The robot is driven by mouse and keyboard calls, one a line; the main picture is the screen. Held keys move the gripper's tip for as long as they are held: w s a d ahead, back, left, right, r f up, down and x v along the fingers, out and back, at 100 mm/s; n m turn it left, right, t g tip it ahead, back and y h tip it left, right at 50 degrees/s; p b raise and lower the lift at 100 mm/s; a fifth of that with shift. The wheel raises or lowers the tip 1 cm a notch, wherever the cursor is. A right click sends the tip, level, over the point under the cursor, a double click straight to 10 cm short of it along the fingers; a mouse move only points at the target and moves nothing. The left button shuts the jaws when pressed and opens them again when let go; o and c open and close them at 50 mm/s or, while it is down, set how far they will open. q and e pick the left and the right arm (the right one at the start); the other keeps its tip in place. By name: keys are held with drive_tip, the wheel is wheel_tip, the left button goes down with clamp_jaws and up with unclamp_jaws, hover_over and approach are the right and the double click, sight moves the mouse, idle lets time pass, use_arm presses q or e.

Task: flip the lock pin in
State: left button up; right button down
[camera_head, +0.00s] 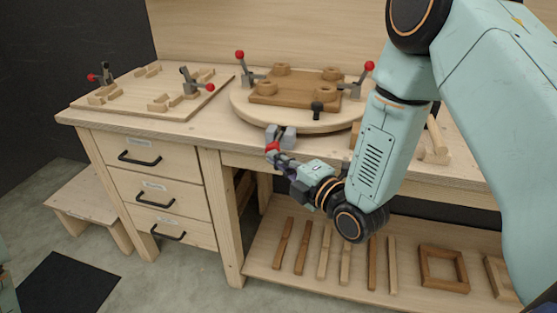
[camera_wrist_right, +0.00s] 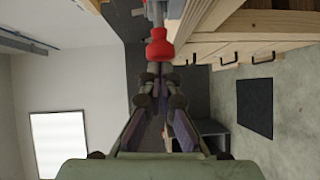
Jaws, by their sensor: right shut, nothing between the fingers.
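The lock pin is at the front edge of the round wooden turntable (camera_head: 240,107). Its red knob (camera_head: 272,147) hangs below a grey bracket (camera_head: 281,135) at the bench's front edge. My right gripper (camera_head: 280,157) is shut and empty, with its fingertips right at the red knob. In the right wrist view the red knob (camera_wrist_right: 160,47) stands just beyond the closed fingertips (camera_wrist_right: 152,77). I cannot tell whether they touch it. The pin's shaft is mostly hidden, so its depth in the turntable is unclear. My left gripper is out of view.
A second board (camera_head: 128,105) with clamps lies at left. Drawers (camera_head: 150,190) stand below left. A shelf (camera_head: 265,262) with wooden bars is underneath. Air before the bench is free.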

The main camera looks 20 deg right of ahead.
sight(279, 150)
drive_tip(key=shift+w+d+r, duration=0.1)
drive_tip(key=shift+w+d, duration=0.8)
drive_tip(key=shift+w, duration=0.3)
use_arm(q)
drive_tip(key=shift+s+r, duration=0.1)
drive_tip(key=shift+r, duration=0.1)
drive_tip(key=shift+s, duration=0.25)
use_arm(e)
drive_tip(key=shift+s+a, duration=0.15)
